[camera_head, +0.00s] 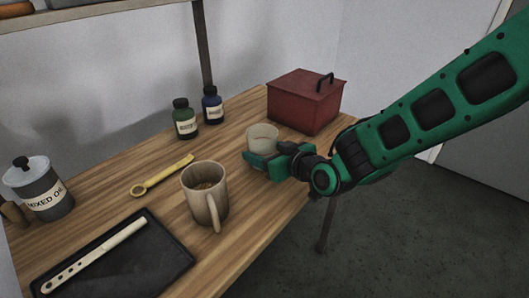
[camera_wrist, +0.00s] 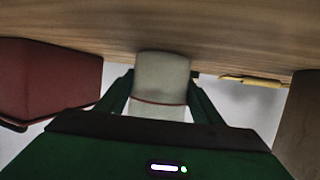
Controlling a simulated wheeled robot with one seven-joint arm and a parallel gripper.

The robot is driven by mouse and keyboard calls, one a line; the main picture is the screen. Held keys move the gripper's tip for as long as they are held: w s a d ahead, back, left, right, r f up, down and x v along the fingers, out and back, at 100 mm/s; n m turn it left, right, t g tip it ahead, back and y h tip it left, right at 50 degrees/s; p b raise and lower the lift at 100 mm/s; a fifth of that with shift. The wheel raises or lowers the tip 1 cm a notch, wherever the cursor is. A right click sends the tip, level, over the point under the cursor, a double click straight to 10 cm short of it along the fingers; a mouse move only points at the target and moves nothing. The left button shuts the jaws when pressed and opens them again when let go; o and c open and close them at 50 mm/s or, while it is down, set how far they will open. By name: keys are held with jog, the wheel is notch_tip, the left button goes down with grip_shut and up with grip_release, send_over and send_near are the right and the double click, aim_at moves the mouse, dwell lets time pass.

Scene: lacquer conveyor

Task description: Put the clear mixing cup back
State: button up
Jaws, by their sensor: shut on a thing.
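The clear mixing cup (camera_head: 262,136) is a small, pale, translucent cup near the right edge of the wooden table, in front of the red box. My gripper (camera_head: 262,158) is shut on it from the front right. In the wrist view the cup (camera_wrist: 162,72) sits between the two fingers of my gripper (camera_wrist: 158,100), with a thin reddish line around it. The cup looks upright. I cannot tell whether its base touches the table, as the gripper hides its lower part.
A red lidded box (camera_head: 305,104) stands just behind the cup. A beige mug (camera_head: 204,196) is to its left. A yellow spoon-like tool (camera_head: 162,176), green bottle (camera_head: 185,122), blue bottle (camera_head: 212,106), grey can (camera_head: 42,190) and black tray (camera_head: 150,262) are farther off.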

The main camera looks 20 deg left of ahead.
jog(key=shift+f, duration=0.2)
jog(key=o, duration=1.1)
jog(key=shift+r, duration=0.1)
jog(key=v, duration=1.2)
jog(key=shift+s, duration=0.1)
